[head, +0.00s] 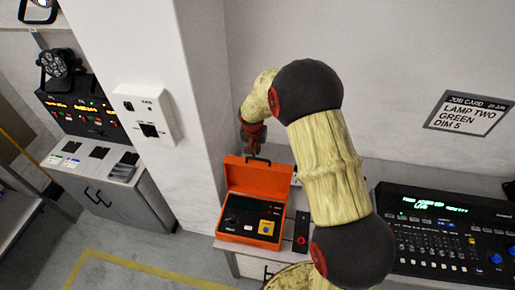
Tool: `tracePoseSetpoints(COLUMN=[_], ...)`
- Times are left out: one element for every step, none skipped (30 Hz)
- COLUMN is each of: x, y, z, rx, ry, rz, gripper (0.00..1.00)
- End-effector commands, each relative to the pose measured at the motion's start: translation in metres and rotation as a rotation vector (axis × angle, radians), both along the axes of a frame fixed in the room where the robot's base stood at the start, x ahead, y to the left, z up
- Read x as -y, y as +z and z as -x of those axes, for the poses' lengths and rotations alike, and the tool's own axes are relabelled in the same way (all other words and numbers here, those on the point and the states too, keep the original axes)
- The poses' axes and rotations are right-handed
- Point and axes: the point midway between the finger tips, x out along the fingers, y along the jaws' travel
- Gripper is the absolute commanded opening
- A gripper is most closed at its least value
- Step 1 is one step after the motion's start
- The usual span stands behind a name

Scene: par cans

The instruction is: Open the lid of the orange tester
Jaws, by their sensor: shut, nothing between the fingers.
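The orange tester (250,238) sits on a light-topped cabinet below the middle of the head view. Its lid (258,178) stands raised at the back, with the inner side facing the camera and a black handle at the top edge. The black panel inside is uncovered and carries a yellow block. My gripper (254,152) is at the top edge of the raised lid, by the handle. It is shut with nothing in it. The fingertips are small and partly hidden, so I cannot tell whether they touch the lid.
A black lighting console (440,240) is at the right. A dark strip with a red knob (301,232) lies right of the tester. A white wall box (144,111) is on the pillar at left. A job card (468,114) hangs on the back wall. Floor is clear at lower left.

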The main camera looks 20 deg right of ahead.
Motion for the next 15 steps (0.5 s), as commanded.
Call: tracePoseSetpoints(x=[-0.0014, -0.0019, -0.0023, -0.0024, -0.0024, -0.0024, -0.0024, -0.0023, -0.0023, -0.0023, -0.0023, -0.0022, -0.0022, -0.0023, -0.0025], y=[-0.0007, -0.0003, 0.0001, 0.0005, 0.0008, 0.0010, 0.0011, 0.0011, 0.0012, 0.0012, 0.0012, 0.0012, 0.0013, 0.0017, 0.0030], z=[0.0028, 0.0037, 0.0045, 0.0048, 0.0048, 0.0048, 0.0047, 0.0047, 0.0045, 0.0044, 0.0044, 0.0044, 0.0044, 0.0043, 0.0044], rx=[-0.002, -0.001, -0.001, -0.001, -0.001, -0.001, -0.001, -0.001, -0.001, -0.001, -0.001, -0.001, -0.001, -0.001, 0.000], ry=[0.001, 0.000, 0.000, 0.000, 0.000, 0.000, 0.000, 0.000, 0.000, 0.000, 0.000, 0.000, 0.000, 0.000, 0.000], rz=[0.000, 0.000, 0.000, 0.000, 0.000, 0.000, 0.000, 0.000, 0.000, 0.000, 0.000, 0.000, 0.000, 0.001, 0.000], gripper=[0.00, 0.00, 0.00, 0.00, 0.00, 0.00, 0.00, 0.00, 0.00, 0.00, 0.00, 0.00, 0.00, 0.00, 0.00])
